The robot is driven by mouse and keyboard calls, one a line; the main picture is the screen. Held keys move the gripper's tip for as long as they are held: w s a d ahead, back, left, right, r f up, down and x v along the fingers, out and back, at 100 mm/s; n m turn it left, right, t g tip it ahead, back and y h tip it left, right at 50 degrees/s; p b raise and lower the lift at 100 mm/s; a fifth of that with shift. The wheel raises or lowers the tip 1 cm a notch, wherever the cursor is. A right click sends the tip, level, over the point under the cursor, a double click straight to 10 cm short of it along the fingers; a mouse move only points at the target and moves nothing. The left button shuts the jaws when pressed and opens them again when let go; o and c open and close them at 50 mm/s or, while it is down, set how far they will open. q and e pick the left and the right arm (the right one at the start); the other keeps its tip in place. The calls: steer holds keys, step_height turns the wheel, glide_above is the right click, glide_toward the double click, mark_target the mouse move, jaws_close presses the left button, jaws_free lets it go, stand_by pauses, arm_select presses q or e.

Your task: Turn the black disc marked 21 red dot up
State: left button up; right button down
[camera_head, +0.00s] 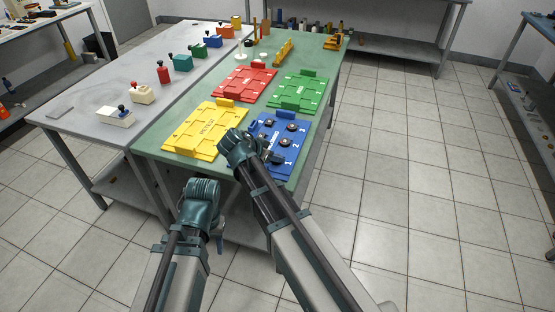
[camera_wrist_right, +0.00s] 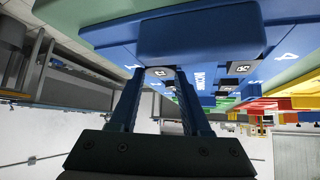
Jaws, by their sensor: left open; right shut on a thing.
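A blue board (camera_head: 297,152) lies at the near right of the green table, with white numerals and several small black discs on it. Two discs, a far one (camera_head: 292,125) and a middle one (camera_head: 285,142), show clearly. Their marks are too small to read, so I cannot tell which is 21. My right gripper (camera_head: 274,158) is low over the board's near part. In the right wrist view its fingers (camera_wrist_right: 160,78) are shut on a dark disc with a pale label (camera_wrist_right: 160,72); no red dot shows. My left gripper (camera_head: 219,235) is open and empty, before the table's near edge.
A yellow board (camera_head: 192,137) lies left of the blue one, with red (camera_head: 238,88) and green (camera_head: 293,101) boards behind. A grey table (camera_head: 85,100) at left carries several coloured blocks with knobs. Tall pieces stand at the green table's far end.

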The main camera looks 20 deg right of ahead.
steer(key=shift+r+p, duration=2.4)
steer(key=shift+r, duration=0.1)
steer(key=shift+d, duration=0.1)
